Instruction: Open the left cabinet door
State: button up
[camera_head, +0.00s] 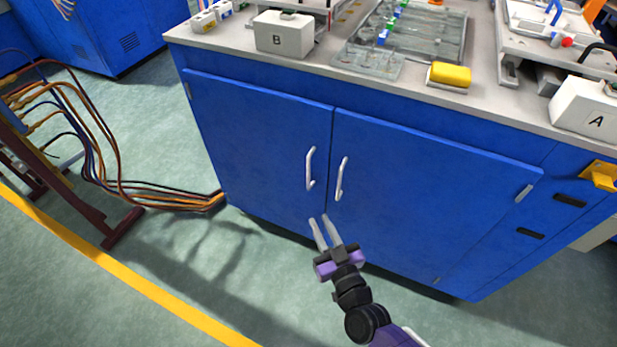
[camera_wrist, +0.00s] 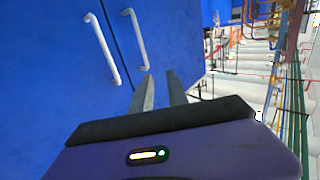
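The left cabinet door (camera_head: 255,140) is a blue panel, shut flush with the cabinet front. Its upright white handle (camera_head: 310,168) sits near the seam. The right door (camera_head: 420,190) is also shut, with its own white handle (camera_head: 341,179). My gripper (camera_head: 318,217) is open and empty, its two thin fingers parallel with a gap, just below the handles in the head view. In the wrist view, the fingers (camera_wrist: 159,76) point at the blue front, apart from both handles. The left door's handle appears to be the right-hand one (camera_wrist: 137,40) there.
The grey worktop (camera_head: 330,68) holds a white box marked B (camera_head: 284,36), a yellow block (camera_head: 450,75) and a white box marked A (camera_head: 590,108). Cables and a dark red stand (camera_head: 60,185) are at left. Floor before the left door is clear.

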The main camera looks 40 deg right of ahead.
aim_at(309, 174)
jog(key=w+d+f+m+h+b, duration=0.1)
jog(key=w+d, duration=0.3)
jog(key=w, duration=0.1)
jog(key=w+d+f+g+h+b, duration=0.1)
jog(key=w+d, duration=0.3)
jog(key=w, duration=0.2)
jog(key=w+d+f+m+h+b, duration=0.1)
jog(key=w+d+b, duration=0.1)
jog(key=w+d, duration=0.2)
jog(key=shift+w+d+f+m+g, duration=0.15)
jog(key=shift+w+g, duration=0.05)
jog(key=shift+w, duration=0.25)
jog(key=shift+w+d+f+m+g, duration=0.1)
jog(key=shift+w+f+m+g, duration=0.1)
jog(key=shift+w, duration=0.25)
jog(key=shift+c, duration=0.2)
grip_shut()
